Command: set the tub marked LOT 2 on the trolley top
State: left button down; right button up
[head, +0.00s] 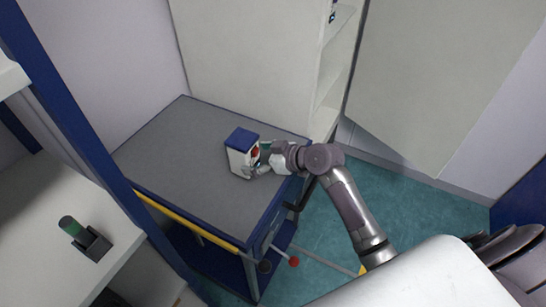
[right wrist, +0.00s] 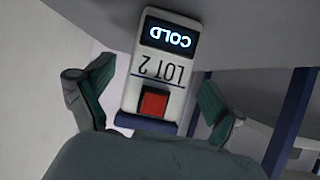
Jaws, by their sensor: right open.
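The tub (head: 242,139) is white with a blue lid and stands upright on the grey trolley top (head: 180,155), near its right edge. In the right wrist view the tub (right wrist: 159,72) appears upside down, with LOT 2, a lit COLD display and a red square on the side facing me. My right gripper (head: 257,159) is at this side of the tub. In the right wrist view its two fingers (right wrist: 148,95) are open, one to each side of the tub with a gap at both. My left gripper is out of view.
A white bench at the left holds a green-capped cylinder in a dark holder (head: 88,242). A blue post (head: 90,150) rises between bench and trolley. A white shelf unit (head: 335,80) stands behind the trolley's right side. Most of the trolley top is clear.

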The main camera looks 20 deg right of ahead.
jog(key=v, duration=0.9)
jog(key=shift+b, duration=0.45)
